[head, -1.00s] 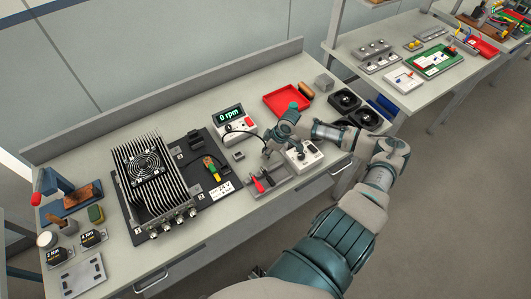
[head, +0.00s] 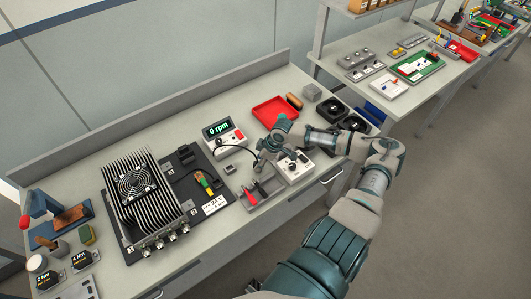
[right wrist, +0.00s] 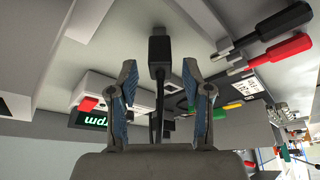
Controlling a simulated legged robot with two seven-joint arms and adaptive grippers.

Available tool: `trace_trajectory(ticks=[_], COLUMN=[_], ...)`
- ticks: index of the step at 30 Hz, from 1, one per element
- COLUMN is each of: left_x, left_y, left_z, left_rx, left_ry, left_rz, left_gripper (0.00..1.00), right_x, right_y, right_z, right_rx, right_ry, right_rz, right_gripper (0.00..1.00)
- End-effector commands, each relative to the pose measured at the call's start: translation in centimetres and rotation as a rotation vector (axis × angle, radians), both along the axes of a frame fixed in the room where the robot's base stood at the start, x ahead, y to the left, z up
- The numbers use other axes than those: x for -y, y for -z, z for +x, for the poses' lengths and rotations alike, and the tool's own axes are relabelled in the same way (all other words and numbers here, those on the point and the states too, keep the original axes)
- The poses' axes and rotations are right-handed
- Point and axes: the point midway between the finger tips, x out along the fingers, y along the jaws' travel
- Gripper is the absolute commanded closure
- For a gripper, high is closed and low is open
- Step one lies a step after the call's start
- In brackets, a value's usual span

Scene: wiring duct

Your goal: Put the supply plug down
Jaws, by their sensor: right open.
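My right gripper (head: 263,160) is low over the bench, beside the back end of the grey tray (head: 250,203). In the right wrist view it is open (right wrist: 160,82), with a finger on each side and gaps between them. The supply plug (right wrist: 158,48), a dark plug on a black cable (right wrist: 158,105), shows between and beyond the fingertips, touching neither. In the head view the plug is hidden by the gripper; its cable (head: 244,147) arcs near the rpm display box (head: 222,136). I cannot tell exactly what the plug rests on. My left gripper is out of view.
The tray holds red- and black-handled tools. A white box with knobs (head: 294,167) stands right of the gripper. A finned heat sink unit (head: 140,190) is at left on a black board. A red tray (head: 275,111) and black fans (head: 331,109) are behind.

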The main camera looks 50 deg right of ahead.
Motion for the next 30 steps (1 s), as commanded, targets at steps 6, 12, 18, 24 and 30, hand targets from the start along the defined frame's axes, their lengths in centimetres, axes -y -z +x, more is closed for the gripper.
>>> trace_trajectory(ticks=[6, 12, 18, 24, 30], left_x=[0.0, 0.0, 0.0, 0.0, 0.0], left_y=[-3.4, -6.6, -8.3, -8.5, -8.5], left_z=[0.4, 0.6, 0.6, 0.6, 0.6], left_rx=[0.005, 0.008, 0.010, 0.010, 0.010], left_ry=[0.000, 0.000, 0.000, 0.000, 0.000], left_rz=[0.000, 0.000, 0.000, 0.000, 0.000], left_gripper=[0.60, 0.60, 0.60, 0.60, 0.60], right_x=[0.7, 1.2, 1.7, 1.9, 1.9], right_y=[-3.9, -6.6, -8.4, -8.8, -8.8], right_z=[-1.4, -2.1, -2.8, -3.1, -3.1], right_rx=[-0.006, -0.002, 0.000, -0.001, -0.001], right_ry=[0.000, 0.002, 0.002, 0.001, 0.001], right_rz=[-0.001, 0.005, 0.004, 0.001, 0.001], right_gripper=[0.51, 0.51, 0.51, 0.51, 0.51])
